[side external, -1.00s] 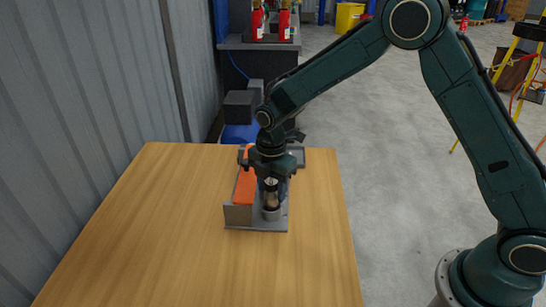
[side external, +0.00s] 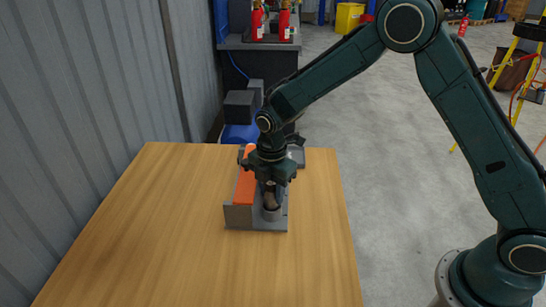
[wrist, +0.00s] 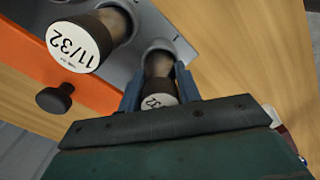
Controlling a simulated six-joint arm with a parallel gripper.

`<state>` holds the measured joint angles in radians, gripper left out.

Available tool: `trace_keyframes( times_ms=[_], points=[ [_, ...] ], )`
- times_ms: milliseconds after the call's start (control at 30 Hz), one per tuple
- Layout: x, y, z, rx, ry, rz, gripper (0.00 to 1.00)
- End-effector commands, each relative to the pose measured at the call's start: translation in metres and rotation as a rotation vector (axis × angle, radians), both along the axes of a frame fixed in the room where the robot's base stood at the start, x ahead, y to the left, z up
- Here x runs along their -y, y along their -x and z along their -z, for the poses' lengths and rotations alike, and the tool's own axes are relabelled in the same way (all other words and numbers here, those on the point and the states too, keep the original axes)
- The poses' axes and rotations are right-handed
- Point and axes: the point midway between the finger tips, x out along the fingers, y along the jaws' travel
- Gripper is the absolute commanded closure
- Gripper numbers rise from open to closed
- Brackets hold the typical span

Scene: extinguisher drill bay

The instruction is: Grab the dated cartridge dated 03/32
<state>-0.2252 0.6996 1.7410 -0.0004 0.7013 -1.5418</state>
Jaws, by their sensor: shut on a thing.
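My gripper (wrist: 159,92) is shut on a dark cartridge (wrist: 159,68) with a white end cap, between its blue fingers. The gripper body covers part of the cap; "32" shows, but the month cannot be read. The cartridge's far end sits in a round socket of the grey holder (wrist: 183,42). A second cartridge (wrist: 100,35), with a white cap reading 11/32, stands beside it to the left, outside the fingers. In the side external view my gripper (side external: 271,186) is low over the holder (side external: 240,216), around the upper part of the held cartridge (side external: 271,201).
An orange panel (side external: 246,186) runs along the holder's left side; a black knob (wrist: 55,98) shows against it in the wrist view. The wooden table (side external: 170,240) is clear to the left and front. A corrugated wall (side external: 90,120) stands at the left.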

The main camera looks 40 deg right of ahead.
Motion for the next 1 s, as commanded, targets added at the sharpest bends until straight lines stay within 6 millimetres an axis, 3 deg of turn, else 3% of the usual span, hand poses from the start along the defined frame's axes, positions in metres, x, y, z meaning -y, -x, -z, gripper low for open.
trace_keyframes(
  times_ms=[267,467,667,1000],
  points=[
    [0.000,-0.001,-0.004,0.003,-0.001,0.000,0.99],
    [0.000,-0.001,-0.020,0.005,-0.001,0.000,0.99],
    [0.000,-0.001,-0.049,0.006,-0.001,0.000,0.99],
    [0.000,-0.001,-0.123,0.008,-0.002,0.000,0.99]
  ],
)
